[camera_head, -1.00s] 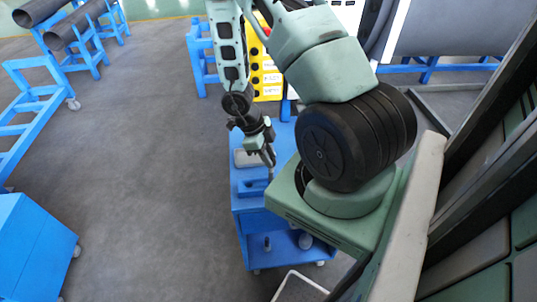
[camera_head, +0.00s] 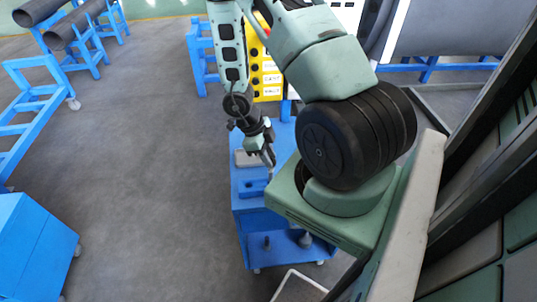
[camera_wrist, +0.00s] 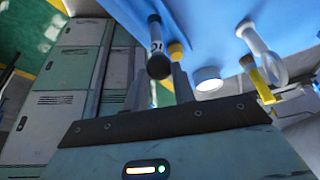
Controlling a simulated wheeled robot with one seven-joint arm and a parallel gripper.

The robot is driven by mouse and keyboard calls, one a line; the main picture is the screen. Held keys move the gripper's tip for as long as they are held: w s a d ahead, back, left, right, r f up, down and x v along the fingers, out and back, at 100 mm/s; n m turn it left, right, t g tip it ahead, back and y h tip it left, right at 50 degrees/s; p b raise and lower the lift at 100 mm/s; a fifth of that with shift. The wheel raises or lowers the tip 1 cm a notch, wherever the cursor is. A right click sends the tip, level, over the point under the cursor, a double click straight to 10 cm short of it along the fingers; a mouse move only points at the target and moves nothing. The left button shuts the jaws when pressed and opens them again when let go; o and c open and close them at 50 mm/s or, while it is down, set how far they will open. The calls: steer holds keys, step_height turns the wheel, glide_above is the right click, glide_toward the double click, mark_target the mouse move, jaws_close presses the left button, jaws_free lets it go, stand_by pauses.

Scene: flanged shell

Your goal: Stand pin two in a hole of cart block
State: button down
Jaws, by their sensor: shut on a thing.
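My gripper (camera_wrist: 160,92) is shut on a dark pin (camera_wrist: 155,32) with a pale, dark-marked band and a round black end. The pin stands out between the fingers in the wrist view. In the head view my gripper (camera_head: 268,157) is over the blue cart (camera_head: 243,222), close above a small blue block (camera_head: 252,187) on its top. The block's holes are too small to make out there. I cannot tell whether the pin's far end touches the block.
A grey tray (camera_head: 245,158) lies on the cart top behind the block. A dark item (camera_head: 267,243) and a grey item (camera_head: 305,240) stand on the lower shelf. The wrist view shows a yellow peg (camera_wrist: 176,50) and a white round piece (camera_wrist: 208,79). Open floor lies left of the cart.

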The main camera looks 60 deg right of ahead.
steer(key=shift+f+b, duration=1.3)
steer(key=shift+f, duration=0.7)
steer(key=c, duration=1.1)
jaws_free()
steer(key=v, duration=1.7)
steer(key=shift+r, duration=0.25)
